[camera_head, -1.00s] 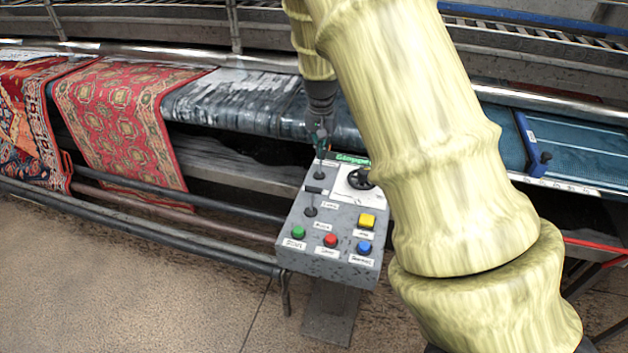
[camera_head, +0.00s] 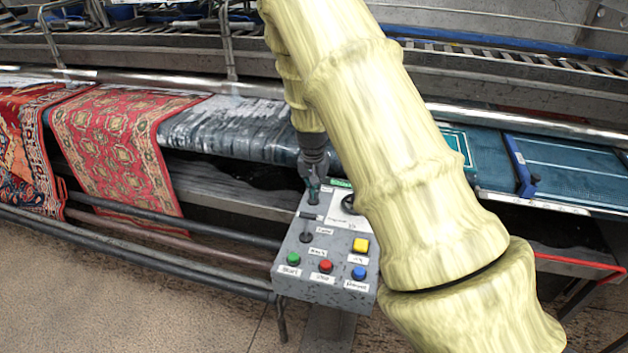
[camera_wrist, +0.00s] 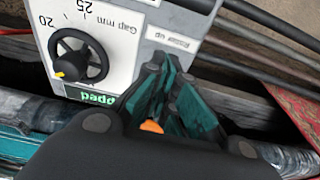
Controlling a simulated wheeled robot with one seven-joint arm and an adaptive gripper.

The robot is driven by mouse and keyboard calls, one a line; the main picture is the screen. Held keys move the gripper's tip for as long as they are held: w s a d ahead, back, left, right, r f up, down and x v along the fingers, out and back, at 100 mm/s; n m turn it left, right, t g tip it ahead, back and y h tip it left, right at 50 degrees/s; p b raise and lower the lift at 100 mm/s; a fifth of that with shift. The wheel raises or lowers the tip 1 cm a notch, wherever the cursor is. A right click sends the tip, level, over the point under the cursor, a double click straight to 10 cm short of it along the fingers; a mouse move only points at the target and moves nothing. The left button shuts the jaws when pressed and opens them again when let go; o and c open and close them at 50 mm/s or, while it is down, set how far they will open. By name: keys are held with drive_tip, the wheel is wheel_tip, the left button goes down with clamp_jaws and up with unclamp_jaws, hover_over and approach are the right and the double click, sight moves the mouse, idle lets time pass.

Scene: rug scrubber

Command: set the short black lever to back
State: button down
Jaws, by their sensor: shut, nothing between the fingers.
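The grey control box (camera_head: 326,292) carries a lever (camera_head: 306,237) with a short black crossbar handle, left of centre. Its lower stem and dark round base show in the head view. My gripper (camera_head: 313,197) is shut and empty over the back left of the box, just behind that lever. It covers the spot where another lever stands in the older head view. In the wrist view my gripper (camera_wrist: 170,75) points at the panel beside a "Roller up" label (camera_wrist: 173,38). A dark handle (camera_wrist: 199,5) shows at the top edge there. Contact cannot be told.
A black knob (camera_wrist: 78,58) with a yellow mark sits on a white plate. Green (camera_head: 293,259), red (camera_head: 326,266), blue (camera_head: 359,273) and yellow (camera_head: 360,245) buttons line the front. A red rug (camera_head: 115,150) hangs at left; a rail (camera_head: 140,254) runs left of the box.

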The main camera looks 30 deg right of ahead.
sight(307, 225)
drive_tip(key=f, duration=0.1)
drive_tip(key=f+p, duration=0.1)
drive_tip(key=f, duration=0.1)
drive_tip(key=shift+w+d+f, duration=0.1)
drive_tip(key=shift+d+f, duration=0.05)
drive_tip(key=shift+d, duration=0.05)
drive_tip(key=s+a, duration=0.1)
drive_tip(key=s+a+r+p, duration=0.1)
drive_tip(key=shift+s+a+p, duration=0.15)
drive_tip(key=shift+a+p, duration=0.15)
drive_tip(key=shift+a, duration=0.1)
drive_tip(key=shift+s+a, duration=0.1)
drive_tip(key=shift+f, duration=0.15)
drive_tip(key=shift+a, duration=0.2)
